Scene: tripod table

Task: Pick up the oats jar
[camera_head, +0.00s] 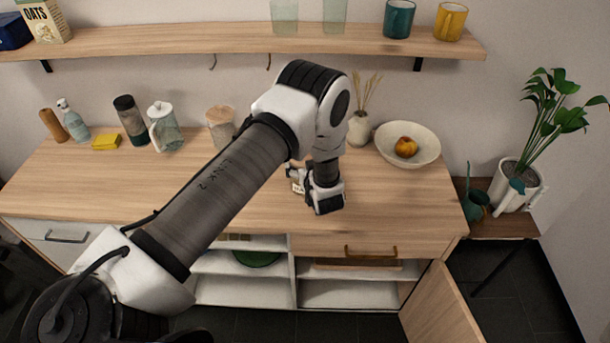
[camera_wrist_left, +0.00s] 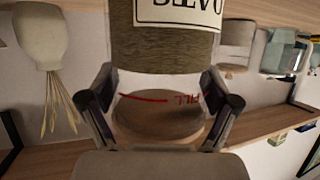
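The oats jar (camera_wrist_left: 165,45) fills the upper middle of the left wrist view, brownish, with a white label whose letters appear upside down. Its round lid, with red writing, faces the camera. In the head view only a bit of its pale label (camera_head: 298,187) shows beside my left gripper (camera_head: 312,186), over the counter. In the left wrist view the fingers of my left gripper (camera_wrist_left: 162,98) stand on both sides of the jar, close to its edges. I cannot tell whether they press on it. My right gripper is not in view.
On the counter (camera_head: 400,200) stand a bowl with fruit (camera_head: 408,145), a vase (camera_head: 359,128), a lidded canister (camera_head: 220,125), a glass pitcher (camera_head: 165,130) and bottles. A shelf (camera_head: 240,40) above holds cups and an oats carton (camera_head: 47,18). A cabinet door (camera_head: 440,305) hangs open.

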